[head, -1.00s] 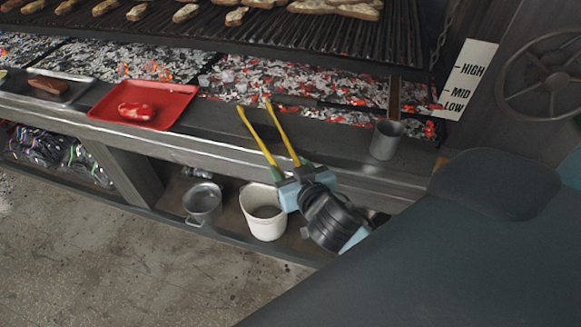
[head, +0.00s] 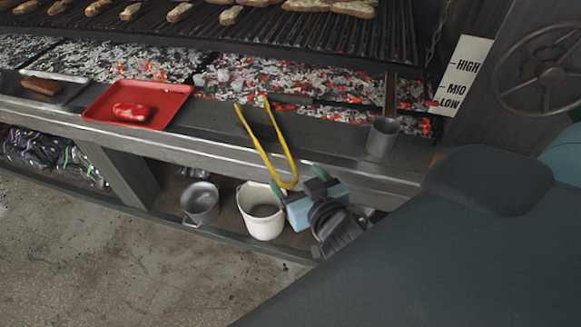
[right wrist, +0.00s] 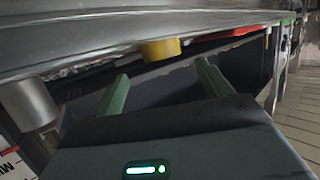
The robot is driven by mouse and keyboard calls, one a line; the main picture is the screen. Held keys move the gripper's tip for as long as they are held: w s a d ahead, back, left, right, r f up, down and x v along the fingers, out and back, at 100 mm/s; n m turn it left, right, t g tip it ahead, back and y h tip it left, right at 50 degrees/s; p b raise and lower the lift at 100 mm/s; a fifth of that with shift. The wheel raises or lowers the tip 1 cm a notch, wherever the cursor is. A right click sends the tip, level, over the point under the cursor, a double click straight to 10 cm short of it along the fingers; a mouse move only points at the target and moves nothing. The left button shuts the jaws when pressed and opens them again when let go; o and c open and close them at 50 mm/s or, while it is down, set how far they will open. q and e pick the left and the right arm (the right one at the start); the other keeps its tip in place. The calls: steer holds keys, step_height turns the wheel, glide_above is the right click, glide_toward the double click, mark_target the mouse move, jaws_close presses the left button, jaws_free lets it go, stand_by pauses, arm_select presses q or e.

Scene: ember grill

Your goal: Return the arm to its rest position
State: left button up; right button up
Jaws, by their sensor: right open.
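My right gripper (head: 299,182) is at the front of the grill ledge in the head view, its green fingers apart. Yellow tongs (head: 276,148) lie on the ledge, their bent end sticking out over the front edge near the fingers. In the right wrist view the two green fingers (right wrist: 164,88) stand wide apart with nothing between them. The yellow end of the tongs (right wrist: 161,49) shows beyond them, apart from the fingers. My left gripper is not in view.
The ledge holds a red tray (head: 179,97) with a red piece, a grey tray (head: 72,88) and a metal cup (head: 383,138). Embers and a grate lie behind. A white bucket (head: 262,222) and metal pot (head: 200,203) stand on the lower shelf. The floor at left is clear.

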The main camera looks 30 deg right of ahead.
steer(key=shift+v, duration=1.05)
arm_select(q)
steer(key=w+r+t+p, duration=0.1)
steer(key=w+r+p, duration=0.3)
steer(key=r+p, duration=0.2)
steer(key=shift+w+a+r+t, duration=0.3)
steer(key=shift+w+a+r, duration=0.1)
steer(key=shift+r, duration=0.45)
arm_select(e)
steer(key=s+a+f+n+g+y, duration=0.2)
steer(key=s+f, duration=0.7)
steer(key=s, duration=0.2)
steer(key=s+a+f+n+g+y, duration=0.1)
steer(key=s+f+g+y, duration=0.1)
steer(key=s+f, duration=0.8)
steer(key=shift+s+a+f+n+g, duration=0.4)
steer(key=shift+s+g, duration=0.15)
steer(key=shift+g, duration=0.15)
